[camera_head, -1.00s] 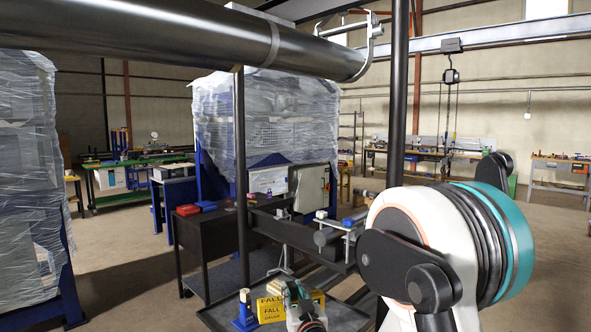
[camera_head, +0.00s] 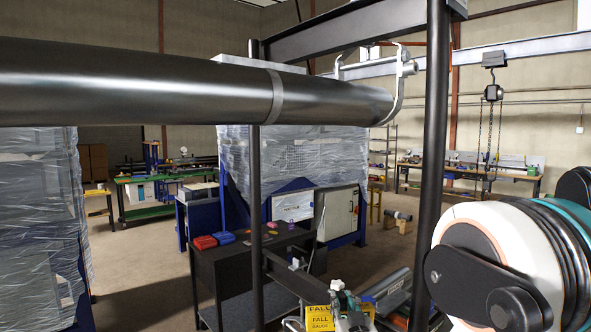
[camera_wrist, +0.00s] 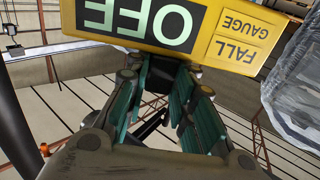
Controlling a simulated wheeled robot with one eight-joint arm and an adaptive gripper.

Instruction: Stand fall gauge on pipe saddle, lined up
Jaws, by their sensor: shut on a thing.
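The fall gauge is a yellow box with a dark display reading OFF. In the wrist view the gauge (camera_wrist: 200,62) fills the top, upside down in the picture. My gripper (camera_wrist: 165,75) is shut on it. In the head view the gauge (camera_head: 319,318) and my gripper (camera_head: 345,302) show at the bottom edge, well below the pipe. The large grey pipe (camera_head: 150,85) crosses the upper left, with a pale band (camera_head: 276,97) around it. A flat pale plate (camera_head: 262,63) shows at its top edge. I cannot tell whether this plate is the saddle.
A dark post (camera_head: 434,150) stands right of the pipe end, and a thinner post (camera_head: 256,200) passes behind it. A metal hook (camera_head: 402,75) curves around the pipe end. A black bench (camera_head: 245,262) and wrapped machines stand behind. Open floor lies at the left.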

